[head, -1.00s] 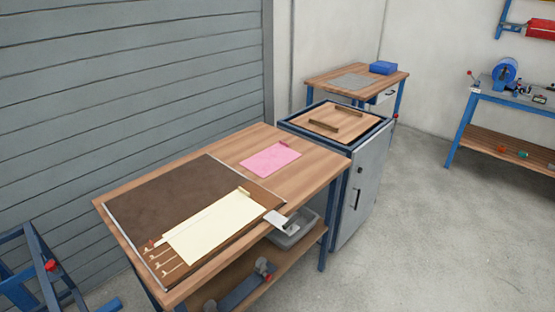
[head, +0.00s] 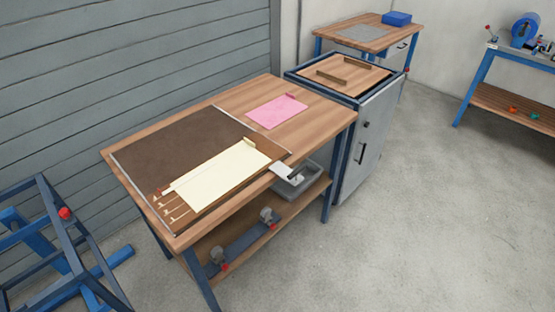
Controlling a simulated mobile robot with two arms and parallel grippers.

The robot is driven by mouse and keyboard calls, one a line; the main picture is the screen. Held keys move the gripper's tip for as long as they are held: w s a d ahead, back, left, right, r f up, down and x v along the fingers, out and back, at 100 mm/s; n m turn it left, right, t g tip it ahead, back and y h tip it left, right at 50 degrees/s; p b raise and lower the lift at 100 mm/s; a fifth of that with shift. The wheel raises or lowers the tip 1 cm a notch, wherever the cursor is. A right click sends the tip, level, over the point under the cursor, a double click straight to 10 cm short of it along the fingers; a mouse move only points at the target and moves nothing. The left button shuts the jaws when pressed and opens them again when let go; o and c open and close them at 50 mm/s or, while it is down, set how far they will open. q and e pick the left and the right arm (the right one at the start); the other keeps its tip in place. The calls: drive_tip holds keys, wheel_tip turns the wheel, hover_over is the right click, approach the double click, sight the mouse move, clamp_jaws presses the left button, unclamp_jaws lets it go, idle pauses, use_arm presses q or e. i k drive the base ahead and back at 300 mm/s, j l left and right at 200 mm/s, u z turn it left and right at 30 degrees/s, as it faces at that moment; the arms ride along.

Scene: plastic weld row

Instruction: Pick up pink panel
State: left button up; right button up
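The pink panel (head: 275,112) lies flat on the right part of the wooden workbench (head: 317,119). A small darker pink piece shows at its far right corner. No gripper touches it. Neither of my grippers is in the head view.
A brown mat (head: 180,140) and a cream panel (head: 222,175) cover the bench's left part. A blue frame (head: 70,245) stands at lower left. The floor in front is clear.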

sight(272, 113)
drive_tip(key=i+l+u, duration=0.1)
drive_tip(key=u, duration=0.25)
drive_tip(key=i+l+u, duration=0.1)
drive_tip(key=u, duration=0.3)
drive_tip(key=i+l+u, duration=0.1)
drive_tip(key=l+u, duration=0.25)
drive_tip(key=j, duration=0.1)
